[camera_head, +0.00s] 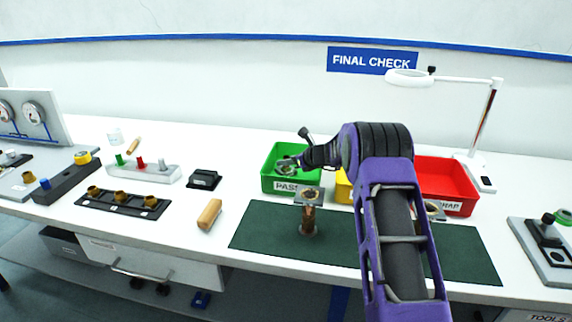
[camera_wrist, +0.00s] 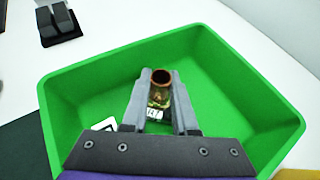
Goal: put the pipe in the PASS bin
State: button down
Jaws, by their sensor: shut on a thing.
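The pipe (camera_wrist: 160,92), a short coppery tube with an open round end, sits between the two fingers of my gripper (camera_wrist: 161,80) in the wrist view. My gripper is shut on it. The green PASS bin (camera_head: 290,183) stands at the back of the green mat in the head view. My gripper (camera_head: 287,165) is over this bin there. The bin's green walls (camera_wrist: 245,78) surround the fingers in the wrist view. The pipe's lower end is partly hidden by the fingers, and I cannot tell whether it touches the bin floor.
A yellow bin (camera_head: 343,188) and a red SCRAP bin (camera_head: 447,178) stand to the right, partly behind my arm. A copper piece with a square top (camera_head: 308,212) stands on the green mat (camera_head: 262,228). A lamp (camera_head: 484,120) rises at the back right.

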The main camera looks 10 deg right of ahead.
jog(key=shift+f, duration=0.25)
jog(key=shift+f, duration=0.25)
jog(key=c, duration=0.7)
grip_release()
jog(key=shift+r, duration=0.1)
jog(key=shift+d+r, duration=0.1)
jog(key=shift+r, duration=0.1)
jog(key=v, duration=1.1)
jog(key=shift+s+d+r, duration=0.1)
jog(key=shift+s+d, duration=0.05)
jog(key=shift+s, duration=0.2)
